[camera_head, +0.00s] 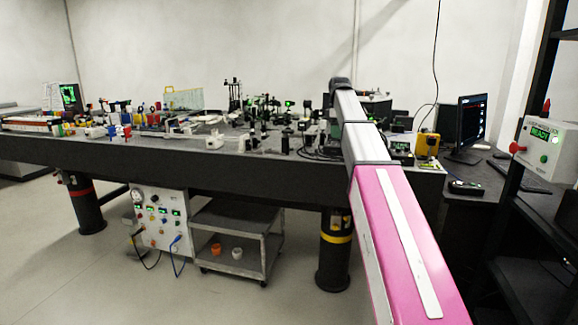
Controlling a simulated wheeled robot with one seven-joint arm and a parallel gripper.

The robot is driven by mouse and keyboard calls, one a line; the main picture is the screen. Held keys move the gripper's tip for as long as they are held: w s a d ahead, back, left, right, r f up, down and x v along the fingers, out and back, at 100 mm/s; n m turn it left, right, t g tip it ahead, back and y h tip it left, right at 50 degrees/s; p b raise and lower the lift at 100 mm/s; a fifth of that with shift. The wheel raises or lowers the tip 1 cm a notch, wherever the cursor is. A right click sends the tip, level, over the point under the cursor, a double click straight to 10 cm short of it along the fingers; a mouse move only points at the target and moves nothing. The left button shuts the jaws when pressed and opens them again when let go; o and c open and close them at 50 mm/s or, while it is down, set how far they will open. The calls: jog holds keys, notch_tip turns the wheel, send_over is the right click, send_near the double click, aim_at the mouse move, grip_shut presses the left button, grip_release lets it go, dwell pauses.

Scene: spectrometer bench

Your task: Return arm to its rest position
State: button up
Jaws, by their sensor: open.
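My arm (390,235) reaches from the lower right up and away over the right part of the optical bench (250,165). Its near link is pink with a white strip, and the grey sections beyond it end in a dark joint (340,84) above the bench top. My gripper's fingers do not show; that end of the arm is hidden or too small to make out.
Crowded optics (255,110) cover the bench. A yellow device (427,144) and a monitor (472,120) stand right of the arm. A white control box (541,150) reading READY is on a dark rack at right. A grey cart (237,222) stands under the bench. Floor at lower left is clear.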

jog(key=s+f+m, duration=0.2)
jog(key=s+f, duration=0.2)
jog(key=f, duration=0.5)
jog(key=s+f+m, duration=0.2)
jog(key=s+f, duration=0.2)
jog(key=f, duration=0.6)
jog(key=s+f+m, duration=0.3)
jog(key=s+f, duration=0.1)
jog(key=f, duration=0.5)
jog(key=s+f+m, duration=0.7)
jog(key=s+f, duration=1.2)
jog(key=shift+s+f, duration=0.4)
